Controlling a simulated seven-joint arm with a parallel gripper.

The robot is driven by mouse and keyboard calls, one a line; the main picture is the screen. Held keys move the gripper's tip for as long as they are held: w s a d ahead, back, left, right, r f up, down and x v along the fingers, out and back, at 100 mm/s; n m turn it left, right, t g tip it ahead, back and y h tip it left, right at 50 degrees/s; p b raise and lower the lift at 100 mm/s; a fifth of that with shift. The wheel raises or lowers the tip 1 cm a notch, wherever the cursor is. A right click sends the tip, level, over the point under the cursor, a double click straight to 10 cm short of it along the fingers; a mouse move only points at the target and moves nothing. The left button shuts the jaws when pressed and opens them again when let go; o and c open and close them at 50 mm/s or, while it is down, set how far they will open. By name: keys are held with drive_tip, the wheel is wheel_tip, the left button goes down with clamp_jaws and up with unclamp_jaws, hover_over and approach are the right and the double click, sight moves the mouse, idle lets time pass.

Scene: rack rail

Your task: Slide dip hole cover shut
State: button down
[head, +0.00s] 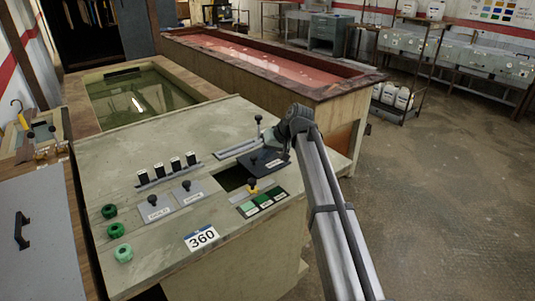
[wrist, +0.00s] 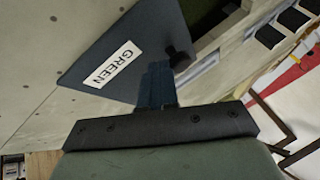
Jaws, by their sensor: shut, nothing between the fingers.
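The dip hole cover is a dark blue-grey plate (head: 262,163) with a black knob, on the right part of the sloped worktop. In the wrist view the cover (wrist: 125,40) carries a white label reading "GREEN", and its knob (wrist: 177,57) is near the fingers. A dark rectangular hole (head: 231,178) is open to the left of the cover; it also shows in the wrist view (wrist: 208,10). My gripper (wrist: 158,72) is shut and empty at the cover's edge beside the knob. I cannot tell whether it touches the cover.
Green sample blocks (head: 263,202) and a yellow-based knob (head: 252,188) lie in front. A tank of green liquid (head: 140,98) is at the back.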

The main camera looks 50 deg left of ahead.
drive_tip(key=s, duration=1.2)
drive_tip(key=shift+s, duration=0.45)
drive_tip(key=w+d+r, duration=0.6)
drive_tip(key=d+r, duration=0.1)
drive_tip(key=r, duration=0.2)
drive_tip(key=shift+w, duration=0.25)
drive_tip(key=shift+w+f, duration=0.1)
